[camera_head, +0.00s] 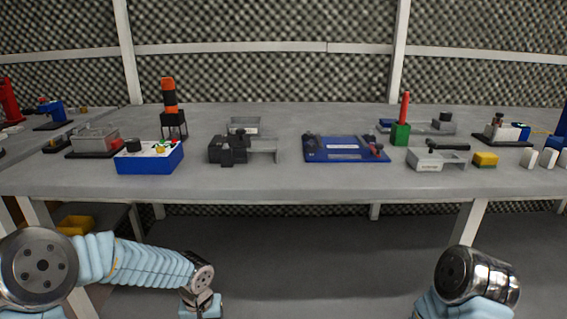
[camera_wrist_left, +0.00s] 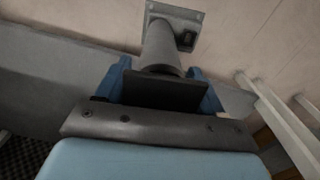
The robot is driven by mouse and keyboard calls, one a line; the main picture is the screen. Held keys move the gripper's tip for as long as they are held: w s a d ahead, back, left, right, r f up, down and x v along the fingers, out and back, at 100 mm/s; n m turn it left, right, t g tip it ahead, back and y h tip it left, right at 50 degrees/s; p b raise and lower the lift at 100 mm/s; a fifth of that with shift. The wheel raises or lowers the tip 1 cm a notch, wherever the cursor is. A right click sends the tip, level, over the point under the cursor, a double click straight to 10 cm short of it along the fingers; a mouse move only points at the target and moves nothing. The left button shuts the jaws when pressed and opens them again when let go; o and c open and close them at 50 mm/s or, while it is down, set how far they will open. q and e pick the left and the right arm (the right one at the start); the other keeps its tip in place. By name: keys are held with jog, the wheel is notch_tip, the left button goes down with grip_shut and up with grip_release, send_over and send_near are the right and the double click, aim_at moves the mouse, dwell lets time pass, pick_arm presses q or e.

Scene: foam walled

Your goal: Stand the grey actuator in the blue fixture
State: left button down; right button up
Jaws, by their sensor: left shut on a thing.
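A grey actuator (camera_wrist_left: 160,48), a round body with a square flange at its far end, is between the blue fingers of my left gripper (camera_wrist_left: 162,88) in the left wrist view. The gripper is shut on it, and a dark plate in front hides its near end. In the head view the left wrist is low in front of the table, with the gripper cut off by the bottom edge. The blue fixture (camera_head: 345,157), a flat blue base with dark fittings and a white label, lies mid-table. My right gripper is out of view; only the arm shows.
A blue button box (camera_head: 148,161) stands front left, with a grey-and-black fixture (camera_head: 229,150) beside it. A green block with a red post (camera_head: 401,133), a grey tray (camera_head: 437,160) and a yellow block (camera_head: 485,159) stand right. The table's front edge (camera_head: 300,190) lies between wrists and fixture.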

pick_arm(q)
jog(key=s, duration=0.1)
jog(key=s+a+m, duration=0.1)
jog(key=s, duration=0.1)
jog(key=shift+f+m, duration=0.15)
jog(key=shift+m, duration=0.15)
jog(key=shift+w, duration=0.1)
